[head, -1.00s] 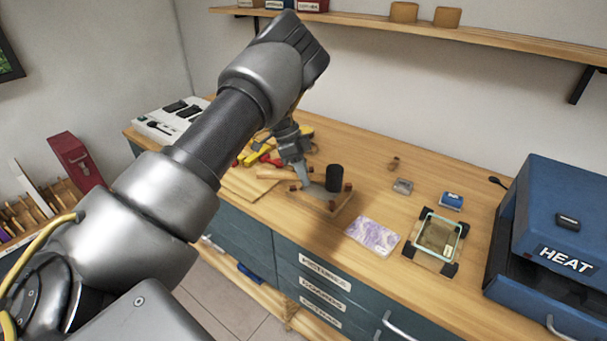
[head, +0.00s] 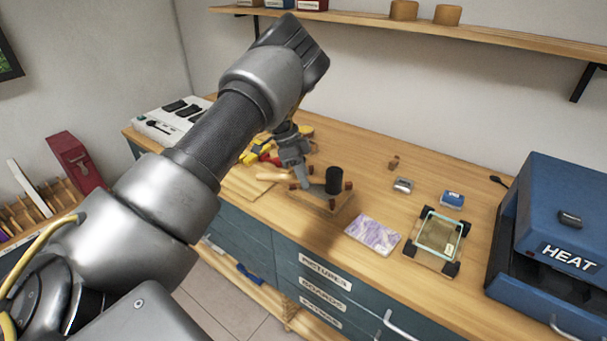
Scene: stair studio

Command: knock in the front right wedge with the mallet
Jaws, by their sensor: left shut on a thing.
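My left gripper (head: 304,183) is shut on the mallet, above a low wooden frame (head: 325,211) on the workbench. The mallet has a black cylindrical head (head: 334,179) to the right of the fingers. Its pale wooden handle (head: 272,177) sticks out to the left. Small red-brown wedges show around the frame: one at the near edge (head: 332,204), one at the right (head: 348,186) and one at the left (head: 293,186). The mallet and fingers hide part of the frame. I cannot tell whether the head touches a wedge. My right gripper is out of view.
A purple-patterned tile (head: 373,234), a glass-topped frame with black corners (head: 434,236), a blue box (head: 452,199) and a small grey item (head: 402,185) lie right of the frame. A blue HEAT press (head: 565,220) stands at far right. Yellow and red tools (head: 262,153) lie behind my gripper.

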